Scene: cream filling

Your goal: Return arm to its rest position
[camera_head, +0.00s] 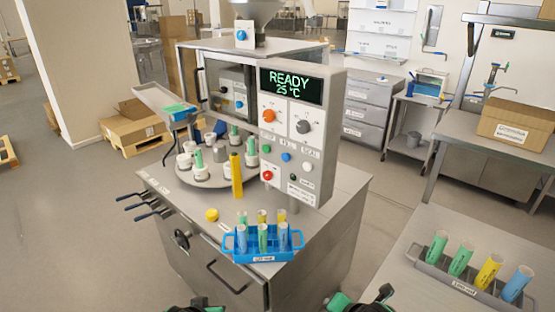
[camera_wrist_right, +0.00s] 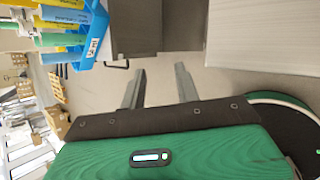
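My right gripper (camera_wrist_right: 160,88) shows in the right wrist view with its two grey fingers apart and nothing between them. Bare floor and the grey cabinet's side lie beyond the fingers. In the head view only a small black and green part of my right arm shows at the bottom edge, right of centre. A similar part of my left arm shows at the bottom edge, left of centre. The left gripper's fingers are not visible.
A filling machine (camera_head: 297,130) with a READY display stands on a grey cabinet (camera_head: 330,215). A blue tube rack (camera_head: 262,256) sits at its front edge, also in the right wrist view (camera_wrist_right: 93,38). Another tube rack (camera_head: 462,284) stands on the right-hand table (camera_head: 480,225).

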